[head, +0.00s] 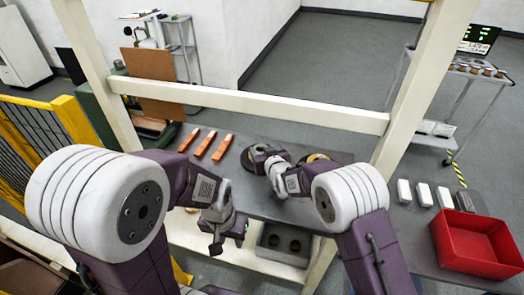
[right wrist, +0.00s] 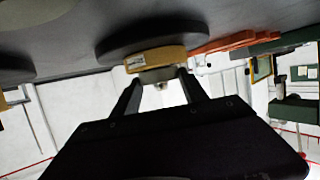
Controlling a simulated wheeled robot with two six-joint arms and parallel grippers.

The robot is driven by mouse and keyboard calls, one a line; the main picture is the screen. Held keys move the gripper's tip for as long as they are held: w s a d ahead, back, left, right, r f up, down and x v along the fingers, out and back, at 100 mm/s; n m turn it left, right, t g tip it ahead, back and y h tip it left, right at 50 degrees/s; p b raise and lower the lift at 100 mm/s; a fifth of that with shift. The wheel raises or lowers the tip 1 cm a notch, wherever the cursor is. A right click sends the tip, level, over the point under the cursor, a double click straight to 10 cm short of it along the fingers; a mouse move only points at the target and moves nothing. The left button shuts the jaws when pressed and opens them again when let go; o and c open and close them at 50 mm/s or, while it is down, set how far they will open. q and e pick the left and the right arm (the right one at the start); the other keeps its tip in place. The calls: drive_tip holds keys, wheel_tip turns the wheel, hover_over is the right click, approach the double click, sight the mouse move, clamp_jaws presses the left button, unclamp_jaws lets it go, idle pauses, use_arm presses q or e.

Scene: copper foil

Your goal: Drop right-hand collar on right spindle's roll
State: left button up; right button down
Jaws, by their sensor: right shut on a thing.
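My right gripper (head: 262,161) is at the left one of two dark discs (head: 249,160) on the grey table. In the right wrist view its fingers (right wrist: 160,80) are shut on a yellow-tan round piece (right wrist: 150,57) with a small white label, close against the wide dark disc (right wrist: 145,37). I cannot tell whether this piece is the collar or a roll. Another tan roll (head: 318,157) stands further right, partly behind my right arm. My left gripper (head: 218,245) hangs at the table's front edge, apart from these; its jaws are too small and dark to read.
Several orange copper strips (head: 205,143) lie left of the discs. A grey box with two round holes (head: 283,244) is at the front. White blocks (head: 424,194) and a red bin (head: 472,245) stand on the right. A pale frame bar (head: 250,104) crosses behind the table.

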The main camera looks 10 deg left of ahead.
drive_tip(key=shift+r, duration=0.1)
drive_tip(key=shift+f+b, duration=0.3)
drive_tip(key=shift+b, duration=0.05)
drive_tip(key=c, duration=0.6)
unclamp_jaws()
drive_tip(key=shift+r, duration=0.1)
drive_tip(key=shift+r+p, duration=0.45)
drive_tip(key=shift+p, duration=0.1)
drive_tip(key=v, duration=1.2)
drive_tip(key=shift+f+b, duration=0.25)
drive_tip(key=shift+b, duration=0.2)
drive_tip(key=shift+s, duration=0.1)
